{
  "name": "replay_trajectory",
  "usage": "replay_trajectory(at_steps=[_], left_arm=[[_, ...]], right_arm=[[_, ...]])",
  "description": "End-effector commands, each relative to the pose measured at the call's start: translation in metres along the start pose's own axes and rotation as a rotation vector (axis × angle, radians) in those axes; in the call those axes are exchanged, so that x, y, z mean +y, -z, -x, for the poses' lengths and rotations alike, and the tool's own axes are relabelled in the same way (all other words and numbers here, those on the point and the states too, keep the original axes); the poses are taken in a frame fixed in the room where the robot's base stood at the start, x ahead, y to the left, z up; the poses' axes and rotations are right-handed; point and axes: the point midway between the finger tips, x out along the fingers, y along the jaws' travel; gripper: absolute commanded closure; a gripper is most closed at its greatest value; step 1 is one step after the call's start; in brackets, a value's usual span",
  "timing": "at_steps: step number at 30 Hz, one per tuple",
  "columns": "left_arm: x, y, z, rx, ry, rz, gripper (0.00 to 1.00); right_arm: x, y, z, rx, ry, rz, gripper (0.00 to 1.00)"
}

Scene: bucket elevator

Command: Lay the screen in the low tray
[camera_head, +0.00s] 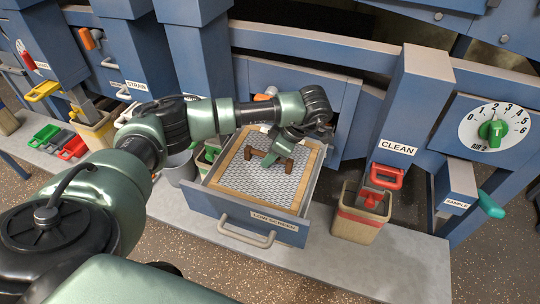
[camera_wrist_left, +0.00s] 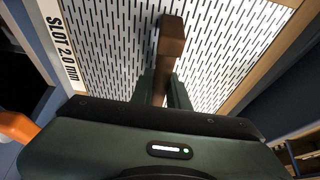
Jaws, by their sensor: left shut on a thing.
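The screen (camera_head: 238,180) is a light slotted sheet in a wooden frame. It shows within the walls of the pulled-out low tray (camera_head: 232,226), a blue drawer labelled "LOW SCREEN" with a grey pull handle. I cannot tell whether it rests on the tray's floor. My left gripper (camera_head: 270,160) is shut on the screen's brown handle from above. In the left wrist view the handle (camera_wrist_left: 172,40) passes between the fingers, over the slotted sheet (camera_wrist_left: 215,50). A label there reads "SLOT 2.0 mm". My right gripper is not in view.
A beige bucket (camera_head: 359,222) with a red handle stands right of the tray, under the "CLEAN" chute (camera_head: 415,90). A grey bucket (camera_head: 180,168) stands close left of the tray. A green dial (camera_head: 492,130) is on the right panel. Bare grey ledge (camera_head: 330,265) lies in front.

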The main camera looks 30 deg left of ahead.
Motion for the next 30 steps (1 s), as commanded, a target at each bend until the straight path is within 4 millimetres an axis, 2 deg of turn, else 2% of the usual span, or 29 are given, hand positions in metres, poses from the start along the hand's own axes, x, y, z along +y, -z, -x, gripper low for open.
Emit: replay_trajectory(at_steps=[8,9,11,22,26,30], left_arm=[[0.001,0.001,0.000,0.000,-0.001,0.002,1.00],[0.001,0.001,0.000,0.000,-0.001,0.002,0.73],[0.001,0.000,0.000,0.000,-0.001,0.002,0.58],[0.000,-0.001,0.002,-0.001,0.000,0.000,0.58],[0.001,-0.002,0.018,-0.003,-0.003,0.001,0.58],[0.001,-0.001,0.044,-0.003,-0.005,0.001,0.58]], right_arm=[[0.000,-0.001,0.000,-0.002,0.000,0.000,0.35],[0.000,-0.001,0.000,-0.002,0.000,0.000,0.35],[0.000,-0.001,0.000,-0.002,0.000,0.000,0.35],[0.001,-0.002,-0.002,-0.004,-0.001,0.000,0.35],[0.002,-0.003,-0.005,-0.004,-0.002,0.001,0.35],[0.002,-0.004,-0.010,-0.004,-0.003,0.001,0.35]])
